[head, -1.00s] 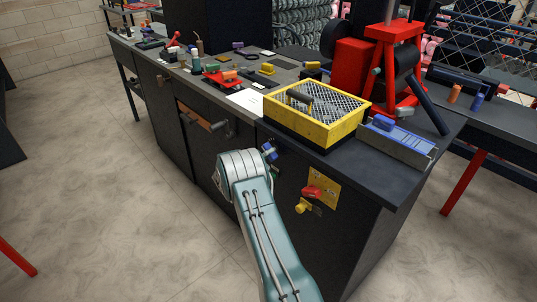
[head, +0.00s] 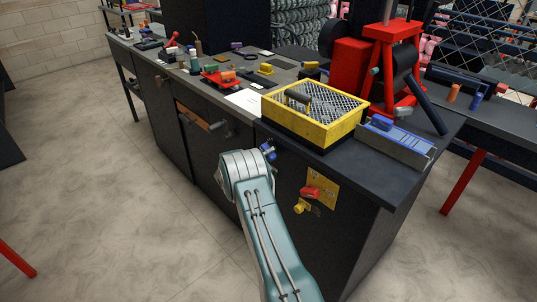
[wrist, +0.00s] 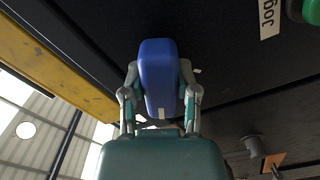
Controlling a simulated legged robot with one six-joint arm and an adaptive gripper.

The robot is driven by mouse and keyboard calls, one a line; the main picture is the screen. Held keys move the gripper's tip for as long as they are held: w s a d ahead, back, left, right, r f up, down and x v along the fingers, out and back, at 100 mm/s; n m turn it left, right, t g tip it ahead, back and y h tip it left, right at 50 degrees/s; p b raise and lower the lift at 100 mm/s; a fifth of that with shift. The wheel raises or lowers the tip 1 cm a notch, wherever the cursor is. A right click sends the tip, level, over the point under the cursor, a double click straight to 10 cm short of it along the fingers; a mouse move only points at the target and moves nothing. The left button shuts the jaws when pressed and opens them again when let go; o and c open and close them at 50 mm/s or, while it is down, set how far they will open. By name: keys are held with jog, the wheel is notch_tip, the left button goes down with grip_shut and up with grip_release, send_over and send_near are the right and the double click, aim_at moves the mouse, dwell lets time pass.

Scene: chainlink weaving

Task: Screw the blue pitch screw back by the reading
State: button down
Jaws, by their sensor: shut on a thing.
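The blue pitch screw (wrist: 158,70) has a long rounded blue handle. In the wrist view it stands between the two fingers of my gripper (wrist: 159,92), which are shut on it from both sides. In the head view a small blue part (head: 268,151) shows at the dark front of the bench, just beyond the end of my arm. The fingers are mostly hidden there by my arm. I cannot make out any scale or reading in either view.
A yellow mesh-topped box (head: 333,129) sits on the bench (head: 395,177) above. A red knob (head: 309,192) and a yellow knob (head: 300,207) stick out lower right. A crank handle (head: 222,127) juts out at left. The floor in front is clear.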

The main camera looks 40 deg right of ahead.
jog(key=shift+a+f+n, duration=0.1)
jog(key=shift+n, duration=0.6)
jog(key=shift+a+f+n, duration=0.1)
jog(key=shift+n, duration=0.6)
jog(key=shift+c, duration=1.8)
grip_release()
jog(key=shift+w, duration=0.1)
jog(key=shift+r, duration=0.1)
jog(key=a, duration=1.2)
jog(key=shift+s, duration=0.45)
